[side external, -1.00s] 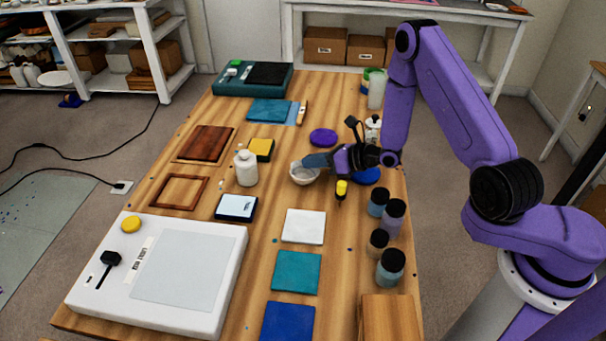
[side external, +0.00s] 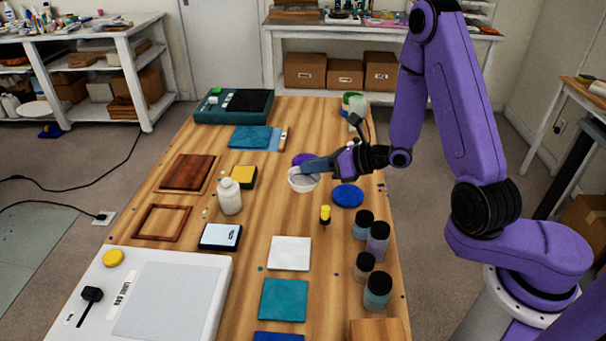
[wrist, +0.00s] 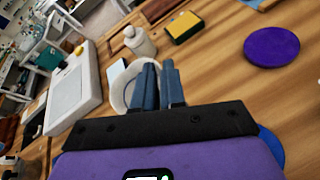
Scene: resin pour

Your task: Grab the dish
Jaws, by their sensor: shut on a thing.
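The dish (side external: 304,184) is a small white round bowl near the middle of the wooden table in the side view. My gripper (side external: 298,170) reaches it from the right and is shut on its rim. The dish appears held a little above the table, roughly level. In the wrist view the dish (wrist: 118,92) shows beyond and left of my blue-grey fingers (wrist: 159,68). The fingers and the gripper body hide part of it.
A white bottle (side external: 229,197) stands left of the dish. A purple disc (side external: 300,158) lies behind it and a blue disc (side external: 348,195) to its right. A yellow-capped tool (side external: 325,214) is in front. Several dark-capped jars (side external: 377,240) line the right edge.

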